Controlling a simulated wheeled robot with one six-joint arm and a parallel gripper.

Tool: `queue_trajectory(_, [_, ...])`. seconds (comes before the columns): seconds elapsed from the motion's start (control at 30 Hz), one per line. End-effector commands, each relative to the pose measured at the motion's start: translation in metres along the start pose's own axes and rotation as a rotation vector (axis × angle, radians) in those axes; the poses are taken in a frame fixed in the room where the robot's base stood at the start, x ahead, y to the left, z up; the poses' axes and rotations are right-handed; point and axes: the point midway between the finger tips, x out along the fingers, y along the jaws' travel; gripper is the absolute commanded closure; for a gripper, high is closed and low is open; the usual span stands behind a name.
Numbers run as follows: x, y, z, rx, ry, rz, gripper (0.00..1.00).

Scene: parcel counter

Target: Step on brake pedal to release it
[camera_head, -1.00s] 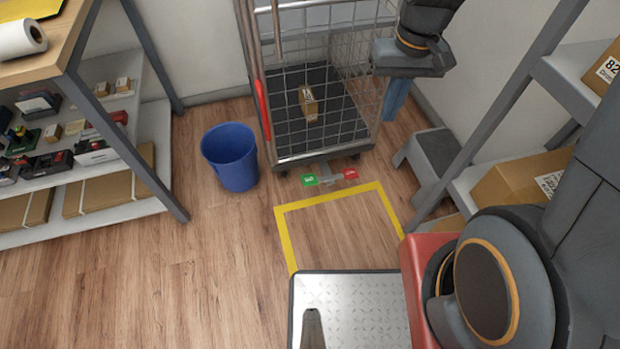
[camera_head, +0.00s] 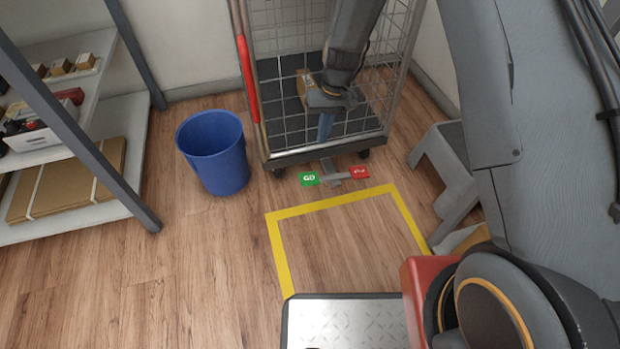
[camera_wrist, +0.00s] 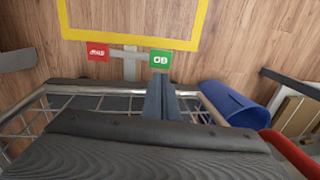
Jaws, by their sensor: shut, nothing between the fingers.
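The brake pedal at the foot of the wire cage trolley (camera_head: 290,155) has a green pad (camera_head: 309,179) on the left and a red pad (camera_head: 360,173) on the right, joined by a grey bar. My gripper (camera_head: 325,128) is shut and empty, pointing down in front of the trolley's lower front edge, above and behind the pads. In the wrist view the gripper's blue fingers (camera_wrist: 161,85) reach toward the green pad (camera_wrist: 160,59), with the red pad (camera_wrist: 98,51) to the left. I cannot tell whether the fingertips touch the green pad.
A blue bin (camera_head: 213,155) stands left of the trolley. A grey step stool (camera_head: 447,165) stands right. A shelf unit (camera_head: 85,165) is at the left.

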Motion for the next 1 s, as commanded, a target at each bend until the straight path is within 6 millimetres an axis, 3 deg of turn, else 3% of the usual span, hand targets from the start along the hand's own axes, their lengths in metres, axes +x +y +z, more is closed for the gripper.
queue_trajectory(0.03, [0.023,0.000,-0.008,-0.007,-0.002,-0.003,1.00])
queue_trajectory(0.2, [0.052,-0.003,-0.019,-0.018,-0.003,-0.010,1.00])
queue_trajectory(0.7, [0.059,-0.003,-0.020,-0.021,-0.003,-0.011,1.00])
queue_trajectory(0.87, [0.080,-0.003,-0.020,-0.021,-0.004,-0.011,1.00])
queue_trajectory(1.0, [0.107,-0.003,-0.020,-0.020,-0.006,-0.011,1.00])
